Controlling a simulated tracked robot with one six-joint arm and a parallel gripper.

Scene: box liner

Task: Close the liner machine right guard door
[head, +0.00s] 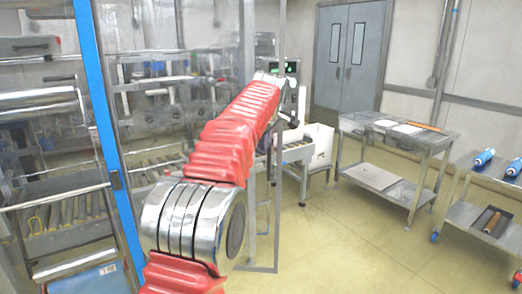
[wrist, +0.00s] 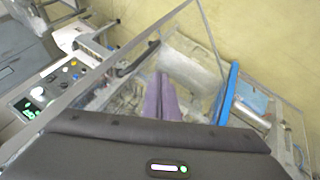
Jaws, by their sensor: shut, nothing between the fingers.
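The liner machine's right guard door is a clear panel in a thin metal frame (head: 278,190), standing out from the machine in the head view. In the wrist view, metal frame bars (wrist: 110,63) cross the picture, and a black bar handle (wrist: 137,59) sits left of my fingers. My gripper (wrist: 161,78) shows as two purple fingers pressed together, empty, near the frame and handle. I cannot tell whether they touch the door. In the head view my red-sleeved arm reaches to the door, and the fingers are hard to make out there.
A blue machine post (head: 108,140) stands at left; a blue part also shows in the wrist view (wrist: 227,93). A control panel (wrist: 48,96) with a green display is close by. Steel tables (head: 395,140) stand at right. The yellow floor (head: 345,235) between is clear.

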